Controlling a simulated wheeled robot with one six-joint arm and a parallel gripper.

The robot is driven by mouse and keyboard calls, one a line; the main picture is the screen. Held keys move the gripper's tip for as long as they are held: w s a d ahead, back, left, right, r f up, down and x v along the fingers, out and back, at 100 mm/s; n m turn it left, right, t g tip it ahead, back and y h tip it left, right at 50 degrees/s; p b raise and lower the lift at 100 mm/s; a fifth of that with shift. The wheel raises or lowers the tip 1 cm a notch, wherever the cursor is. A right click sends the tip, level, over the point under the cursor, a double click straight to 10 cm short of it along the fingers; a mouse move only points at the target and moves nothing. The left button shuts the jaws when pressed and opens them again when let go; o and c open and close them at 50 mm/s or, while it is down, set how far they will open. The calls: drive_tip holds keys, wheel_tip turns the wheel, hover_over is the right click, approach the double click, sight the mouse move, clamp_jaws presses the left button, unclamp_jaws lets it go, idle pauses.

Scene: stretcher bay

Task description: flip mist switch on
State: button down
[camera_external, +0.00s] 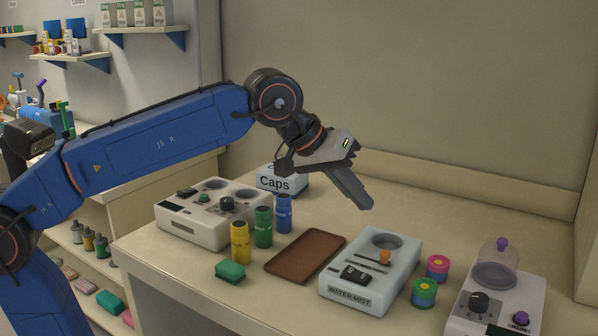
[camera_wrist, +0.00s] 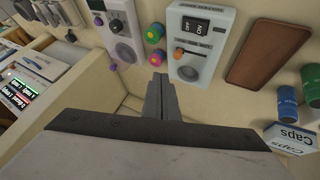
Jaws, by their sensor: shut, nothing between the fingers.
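The water mist unit (camera_external: 330,275) is a pale box on the bench, labelled WATER MIST on its front. It also shows in the wrist view (camera_wrist: 215,45). Its black rocker switch (camera_external: 355,275) sits near the front edge, and ON and OFF markings show on the switch in the wrist view (camera_wrist: 195,27). Which side is pressed I cannot tell. An orange knob (camera_external: 385,257) and a round grey recess (camera_external: 385,241) are behind the switch. My gripper (camera_external: 366,203) is shut and empty, above and behind the unit, apart from it. Its fingers (camera_wrist: 159,83) point towards the unit's recess end.
A brown tray (camera_external: 305,256) lies left of the unit. Pink and green round pots (camera_external: 437,268) stand close on its right, then a domed device (camera_external: 497,300). Yellow, green and blue bottles (camera_external: 263,227), a control box (camera_external: 213,213) and a Caps box (camera_external: 282,182) are further left.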

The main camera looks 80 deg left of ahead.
sight(346, 270)
drive_tip(key=shift+s+f, duration=0.1)
drive_tip(key=shift+f, duration=1.75)
drive_tip(key=shift+s+a+f, duration=0.15)
drive_tip(key=shift+f, duration=1.3)
drive_tip(key=shift+s+a+f, duration=0.15)
drive_tip(key=shift+f, duration=1.3)
drive_tip(key=shift+s+a+f, duration=0.15)
drive_tip(key=shift+f, duration=1.3)
drive_tip(key=shift+f, duration=0.15)
drive_tip(key=shift+s+f, duration=0.1)
drive_tip(key=shift+f, duration=0.15)
drive_tip(key=shift+a+f, duration=0.1)
drive_tip(key=shift+f, duration=0.25)
drive_tip(key=shift+r, duration=0.2)
drive_tip(key=shift+r, duration=0.55)
